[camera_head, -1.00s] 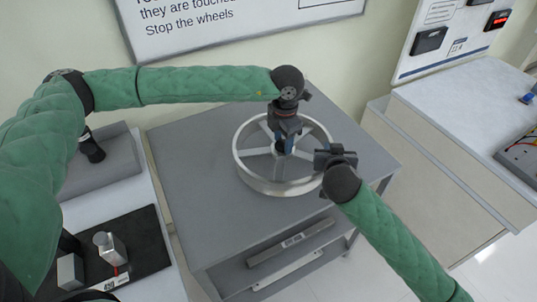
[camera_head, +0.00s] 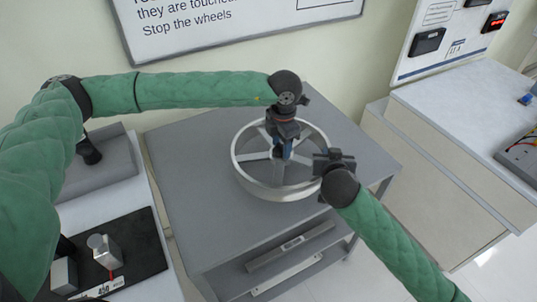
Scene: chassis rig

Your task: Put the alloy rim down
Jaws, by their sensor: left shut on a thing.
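The alloy rim (camera_head: 239,172) is a silver spoked wheel at the grey table (camera_head: 190,190), its open face turned up. From this angle I cannot tell whether it touches the tabletop. My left gripper (camera_head: 283,149) points down into the rim and is shut on it near the hub; the fingers partly hide the hub and spokes. My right gripper (camera_head: 330,162) is at the rim's right edge and overlaps it in the picture. Its fingers are too unclear to tell whether they are open, or whether they touch the rim.
The grey tabletop is bare around the rim, with most room to the left. A bar (camera_head: 290,245) lies on the shelf below. A white counter (camera_head: 470,110) stands at the right. At the left, a black mat (camera_head: 140,245) carries small metal blocks.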

